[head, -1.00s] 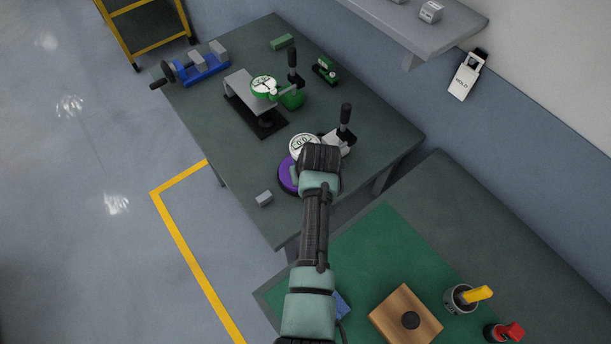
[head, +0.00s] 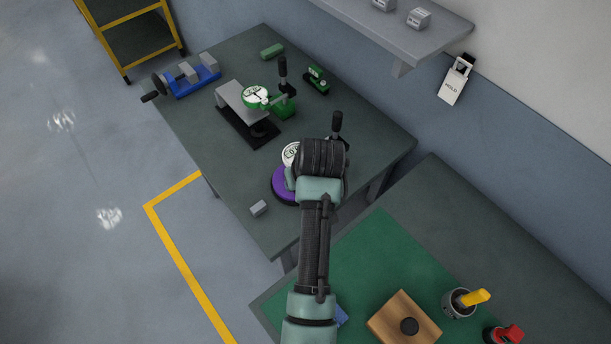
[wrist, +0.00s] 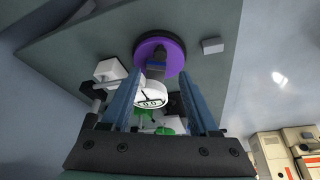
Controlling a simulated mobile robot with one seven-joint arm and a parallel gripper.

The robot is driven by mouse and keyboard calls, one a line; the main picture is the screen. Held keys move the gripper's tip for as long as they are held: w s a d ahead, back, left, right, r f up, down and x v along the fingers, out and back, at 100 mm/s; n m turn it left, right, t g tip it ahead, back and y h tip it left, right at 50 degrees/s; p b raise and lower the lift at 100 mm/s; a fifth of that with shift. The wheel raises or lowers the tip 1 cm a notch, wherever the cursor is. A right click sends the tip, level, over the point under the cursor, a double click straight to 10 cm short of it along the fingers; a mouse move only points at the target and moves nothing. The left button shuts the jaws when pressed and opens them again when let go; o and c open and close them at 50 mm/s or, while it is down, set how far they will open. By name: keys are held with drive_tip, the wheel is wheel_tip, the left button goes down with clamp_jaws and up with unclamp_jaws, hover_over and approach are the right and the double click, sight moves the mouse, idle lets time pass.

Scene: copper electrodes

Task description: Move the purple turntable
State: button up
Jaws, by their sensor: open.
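The purple turntable (head: 284,186) is a round disc with a dark rim on the dark table, partly hidden behind my arm in the head view. It also shows whole in the wrist view (wrist: 174,53), beyond my fingertips, with a dark blue-grey part at its lower edge. My gripper (wrist: 157,82) is open, with its two blue fingers spread apart. A white round dial (wrist: 150,95) shows between the fingers. It also shows in the head view (head: 291,154) beside my wrist. I cannot tell whether any finger touches the turntable or the dial.
A small grey block (head: 259,208) lies left of the turntable. A green dial press (head: 256,97), a blue vise (head: 194,79) and a green stapler-like tool (head: 316,80) stand farther back. A black-handled lever (head: 337,124) rises behind my wrist. A grey shelf (head: 400,38) overhangs the right.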

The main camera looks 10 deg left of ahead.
drive_tip(key=shift+v, duration=2.6)
